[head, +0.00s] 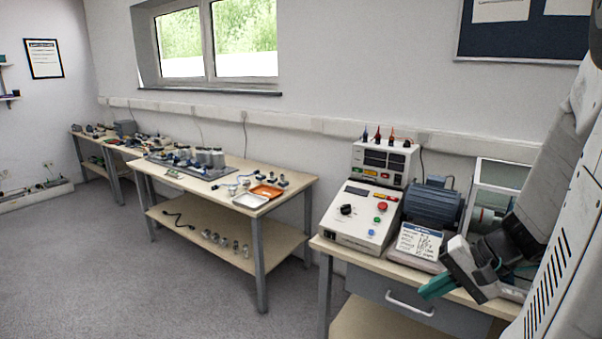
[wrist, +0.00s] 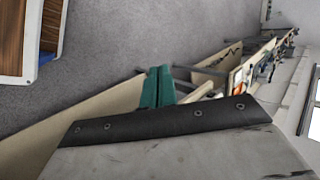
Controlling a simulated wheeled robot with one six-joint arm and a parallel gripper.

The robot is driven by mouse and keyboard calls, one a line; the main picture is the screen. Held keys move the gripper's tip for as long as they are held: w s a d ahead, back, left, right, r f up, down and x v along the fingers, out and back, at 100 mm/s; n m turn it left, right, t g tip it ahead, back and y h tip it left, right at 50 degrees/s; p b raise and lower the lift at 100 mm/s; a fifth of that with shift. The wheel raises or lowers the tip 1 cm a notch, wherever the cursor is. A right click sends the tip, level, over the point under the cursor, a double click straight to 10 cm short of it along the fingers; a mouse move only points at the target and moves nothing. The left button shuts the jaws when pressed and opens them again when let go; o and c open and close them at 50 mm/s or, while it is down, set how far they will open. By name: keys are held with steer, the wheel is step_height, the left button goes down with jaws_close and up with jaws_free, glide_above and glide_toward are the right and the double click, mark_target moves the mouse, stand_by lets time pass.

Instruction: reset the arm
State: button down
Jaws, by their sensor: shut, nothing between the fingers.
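My gripper (head: 437,288) has teal fingers and shows at the lower right of the head view, at the end of my folded grey arm. It is in front of the near bench's front edge, close to the drawer. In the wrist view the teal fingers (wrist: 158,87) are together, with nothing between them. The near bench (head: 377,258) carries a control box (head: 357,215) with a red button, a blue motor (head: 433,203) and a white label card (head: 419,241).
A glass-sided case (head: 500,178) stands behind my arm on the near bench. A second bench (head: 290,188) to the left holds an orange tray (head: 266,191), a white tray (head: 250,201) and small parts. The grey floor (head: 190,270) at the front left is clear.

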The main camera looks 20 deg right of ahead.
steer(key=s+a+r+n+g+h, duration=0.2)
steer(key=a+r+n, duration=0.3)
steer(key=a, duration=0.3)
steer(key=s+a+r+n+g+h, duration=0.2)
steer(key=s+a+r+n+h, duration=0.1)
steer(key=a, duration=0.6)
steer(key=r+n, duration=0.1)
steer(key=n, duration=0.1)
steer(key=shift+r+n+h, duration=0.4)
steer(key=shift+s, duration=0.1)
